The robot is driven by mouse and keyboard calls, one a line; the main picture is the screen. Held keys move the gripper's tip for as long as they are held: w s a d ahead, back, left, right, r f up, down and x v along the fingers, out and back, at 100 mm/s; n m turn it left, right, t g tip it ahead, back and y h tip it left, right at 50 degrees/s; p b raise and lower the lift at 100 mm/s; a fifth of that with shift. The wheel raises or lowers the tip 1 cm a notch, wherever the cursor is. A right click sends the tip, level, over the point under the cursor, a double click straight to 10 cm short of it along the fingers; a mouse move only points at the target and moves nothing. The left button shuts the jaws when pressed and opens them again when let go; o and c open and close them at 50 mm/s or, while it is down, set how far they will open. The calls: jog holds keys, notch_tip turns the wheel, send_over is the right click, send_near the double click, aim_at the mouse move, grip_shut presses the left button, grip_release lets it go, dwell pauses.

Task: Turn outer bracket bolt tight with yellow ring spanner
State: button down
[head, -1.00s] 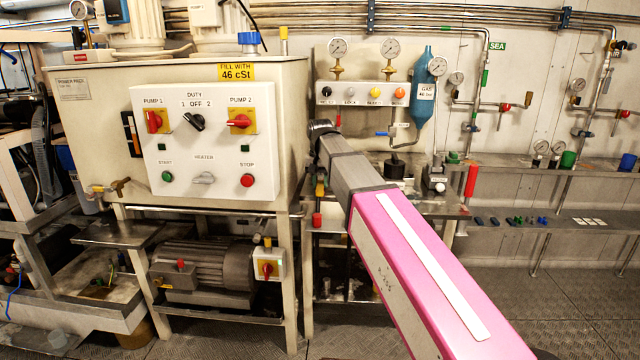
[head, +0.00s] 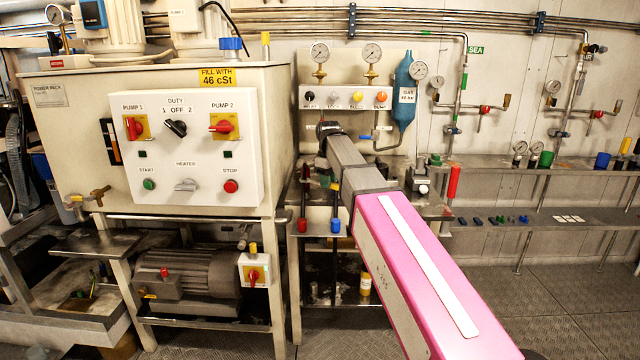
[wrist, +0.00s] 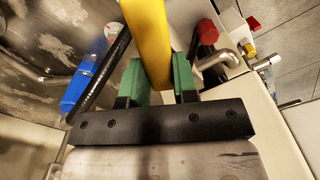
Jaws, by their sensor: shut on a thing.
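In the wrist view my gripper (wrist: 160,80) has green finger pads shut on the flat shank of the yellow ring spanner (wrist: 148,35). The spanner runs from between the pads up out of the top of the picture, so its far ring end is not in view. I cannot make out the outer bracket bolt in either view. In the head view my pink and grey arm reaches toward the bench beside the power pack, and I cannot make out the gripper and spanner there.
In the wrist view a blue part (wrist: 80,88) and a black hose (wrist: 108,65) lie left of the spanner. A red knob (wrist: 207,32) and a metal pipe (wrist: 220,60) are close on the right. The head view shows the power pack control panel (head: 190,188) left of my arm.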

jog(key=shift+w+d+f+n, duration=0.2)
jog(key=shift+d+n, duration=0.15)
jog(key=shift+n, duration=0.15)
jog(key=shift+f, duration=1.75)
jog(key=shift+f, duration=1.2)
jog(key=shift+s, duration=0.1)
jog(key=shift+s+a+m, duration=0.65)
jog(key=shift+s+m, duration=0.05)
jog(key=shift+m, duration=0.45)
jog(key=shift+s+a+m, duration=0.65)
jog(key=shift+a+m, duration=0.05)
jog(key=shift+m, duration=0.4)
jog(key=shift+s+a+m, duration=0.65)
jog(key=shift+s+m, duration=0.05)
jog(key=shift+m, duration=0.45)
jog(key=shift+d, duration=0.15)
jog(key=shift+r, duration=0.15)
